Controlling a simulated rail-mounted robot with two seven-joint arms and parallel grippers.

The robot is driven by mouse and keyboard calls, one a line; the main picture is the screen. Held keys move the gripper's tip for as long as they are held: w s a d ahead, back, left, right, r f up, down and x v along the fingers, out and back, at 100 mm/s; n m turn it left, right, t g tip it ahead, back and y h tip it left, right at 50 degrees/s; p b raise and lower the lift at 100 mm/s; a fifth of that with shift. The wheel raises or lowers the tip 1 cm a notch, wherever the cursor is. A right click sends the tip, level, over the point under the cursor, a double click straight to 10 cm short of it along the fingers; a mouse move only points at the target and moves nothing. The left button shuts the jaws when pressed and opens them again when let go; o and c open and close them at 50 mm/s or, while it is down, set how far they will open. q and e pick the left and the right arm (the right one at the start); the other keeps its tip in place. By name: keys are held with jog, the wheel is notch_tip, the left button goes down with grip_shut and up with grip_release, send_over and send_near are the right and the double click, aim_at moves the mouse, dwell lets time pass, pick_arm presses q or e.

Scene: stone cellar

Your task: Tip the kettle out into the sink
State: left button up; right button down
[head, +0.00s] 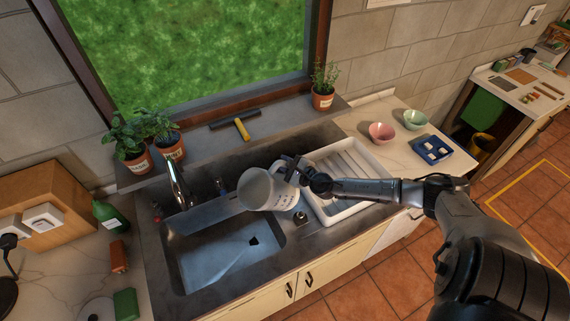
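The kettle (262,190) is a pale grey-white vessel with small dark marks on its side. It is tilted, with its wide round end toward the left, over the right part of the sink (190,262). My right gripper (290,172) comes from the right and is closed at the kettle's upper right side, where the handle seems to be; the fingertips are partly hidden. The sink is a dark rectangular basin with a dark drain spot. I cannot make out any stream from the kettle. My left gripper is not in view.
A tap (180,183) stands behind the sink. A white draining rack (350,165) is on the right. Potted plants (323,98) and a yellow-handled squeegee (240,127) are on the sill.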

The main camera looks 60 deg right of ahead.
jog(key=shift+d+f+m+b, duration=0.15)
jog(key=shift+f+m+b, duration=0.2)
jog(key=shift+b, duration=0.65)
jog(key=shift+d+b, duration=0.1)
jog(key=shift+b, duration=0.2)
jog(key=shift+d+f+m+b, duration=0.1)
jog(key=shift+f+m+b, duration=0.5)
jog(key=shift+b, duration=0.6)
jog(key=shift+s+y, duration=0.1)
jog(key=shift+y, duration=0.2)
jog(key=shift+r, duration=0.15)
